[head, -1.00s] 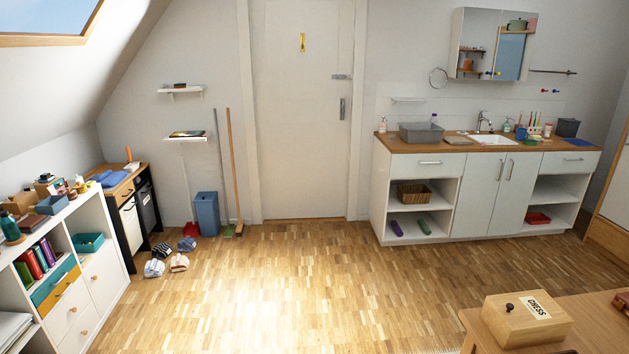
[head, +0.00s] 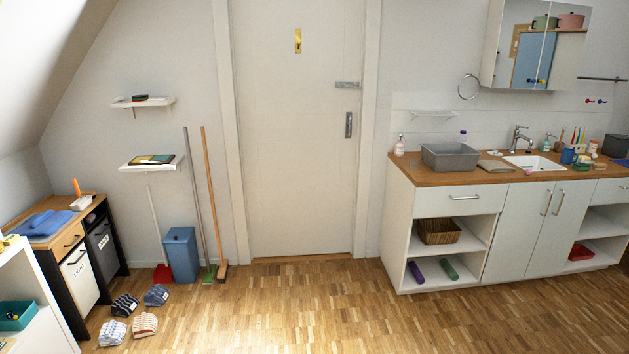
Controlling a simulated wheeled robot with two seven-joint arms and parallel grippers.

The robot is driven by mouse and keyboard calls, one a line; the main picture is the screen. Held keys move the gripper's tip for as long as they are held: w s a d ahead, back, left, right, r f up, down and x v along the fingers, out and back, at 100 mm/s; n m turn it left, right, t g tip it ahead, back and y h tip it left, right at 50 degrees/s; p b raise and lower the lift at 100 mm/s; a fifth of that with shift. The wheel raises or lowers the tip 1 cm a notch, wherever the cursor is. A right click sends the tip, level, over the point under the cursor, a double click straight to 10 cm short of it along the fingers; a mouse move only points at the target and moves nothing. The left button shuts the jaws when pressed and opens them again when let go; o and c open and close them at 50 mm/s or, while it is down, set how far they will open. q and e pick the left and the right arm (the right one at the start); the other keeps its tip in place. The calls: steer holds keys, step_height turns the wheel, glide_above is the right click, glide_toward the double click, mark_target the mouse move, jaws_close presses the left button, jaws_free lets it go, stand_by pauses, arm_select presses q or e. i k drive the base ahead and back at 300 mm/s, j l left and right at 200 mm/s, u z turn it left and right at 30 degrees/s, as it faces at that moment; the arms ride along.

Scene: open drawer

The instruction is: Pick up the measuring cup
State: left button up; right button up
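I cannot make out a measuring cup in the head view. A wooden-topped counter with a sink (head: 533,163) stands on the right, with a grey basin (head: 449,156) and several small items on top, too small to tell apart surely. A small black cabinet (head: 106,255) with a wooden top stands at the left, with a blue cloth (head: 45,224) and a small white item (head: 81,203) on it. Neither of my grippers is in view.
The wooden floor (head: 300,310) ahead is clear up to the closed door (head: 292,130). Several slippers (head: 145,324) lie at the left. A blue bin (head: 181,254) and broom (head: 213,200) stand by the wall. A white shelf unit (head: 35,310) is at the left edge.

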mark_target(414, 165)
steer(key=i+z, duration=0.15)
steer(key=i, duration=0.45)
steer(key=i+j+z, duration=0.15)
steer(key=i, duration=0.45)
steer(key=i+j+z, duration=0.2)
steer(key=i, duration=0.35)
